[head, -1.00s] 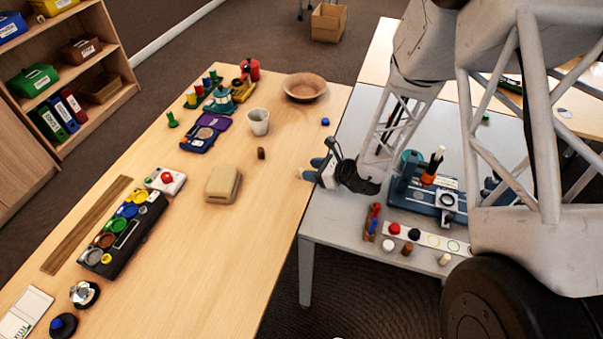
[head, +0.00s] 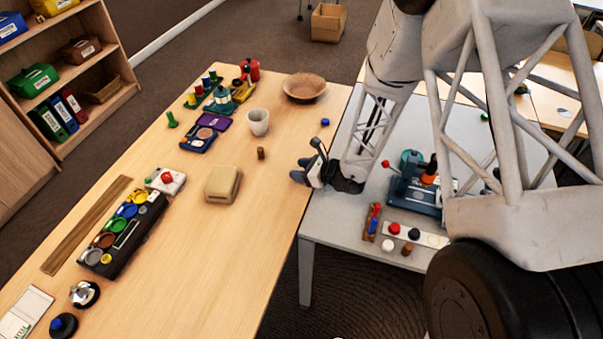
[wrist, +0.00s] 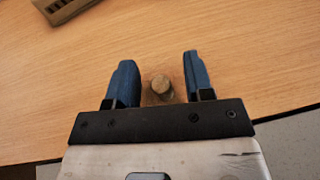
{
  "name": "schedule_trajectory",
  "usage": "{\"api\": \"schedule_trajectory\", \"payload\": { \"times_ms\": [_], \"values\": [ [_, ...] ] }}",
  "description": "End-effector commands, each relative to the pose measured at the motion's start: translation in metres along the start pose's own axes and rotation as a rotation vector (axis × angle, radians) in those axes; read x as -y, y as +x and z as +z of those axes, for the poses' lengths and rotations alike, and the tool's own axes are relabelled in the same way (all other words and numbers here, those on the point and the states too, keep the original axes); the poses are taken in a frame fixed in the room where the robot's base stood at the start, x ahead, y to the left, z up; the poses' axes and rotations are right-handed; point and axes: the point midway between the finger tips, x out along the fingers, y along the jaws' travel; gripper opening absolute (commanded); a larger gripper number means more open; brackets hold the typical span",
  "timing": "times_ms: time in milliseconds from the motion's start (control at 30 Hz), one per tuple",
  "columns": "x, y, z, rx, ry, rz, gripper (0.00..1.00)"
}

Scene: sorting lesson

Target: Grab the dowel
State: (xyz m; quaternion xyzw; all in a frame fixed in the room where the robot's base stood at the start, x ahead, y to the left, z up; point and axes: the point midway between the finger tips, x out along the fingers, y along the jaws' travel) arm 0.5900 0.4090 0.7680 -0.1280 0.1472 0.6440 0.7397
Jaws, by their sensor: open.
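The dowel (head: 261,153) is a small brown cylinder standing upright on the wooden table. In the wrist view the dowel (wrist: 160,87) shows end-on, between the two blue fingers and a little nearer the right one. My gripper (head: 303,167) is open and empty over the right edge of the wooden table. In the head view it is to the right of the dowel with a gap between them. My gripper also shows in the wrist view (wrist: 158,82), with neither finger seen to touch the dowel.
A beige box (head: 222,184) sits left of and nearer than the dowel. A white cup (head: 258,121) stands behind it, and a wooden bowl (head: 305,87) farther back. A small blue piece (head: 325,122) lies near the table's right edge. The grey table (head: 330,222) adjoins on the right.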

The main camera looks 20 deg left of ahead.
Motion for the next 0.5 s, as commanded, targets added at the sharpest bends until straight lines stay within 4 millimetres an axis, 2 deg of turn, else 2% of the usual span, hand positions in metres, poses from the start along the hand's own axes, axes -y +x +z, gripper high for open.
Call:
{"api": "schedule_trajectory", "payload": {
  "times_ms": [200, 500],
  "values": [
    [0.001, 0.015, 0.000, 0.000, -0.001, 0.000, 0.48],
    [0.001, 0.015, 0.000, 0.000, 0.000, -0.001, 0.48]
  ]
}}
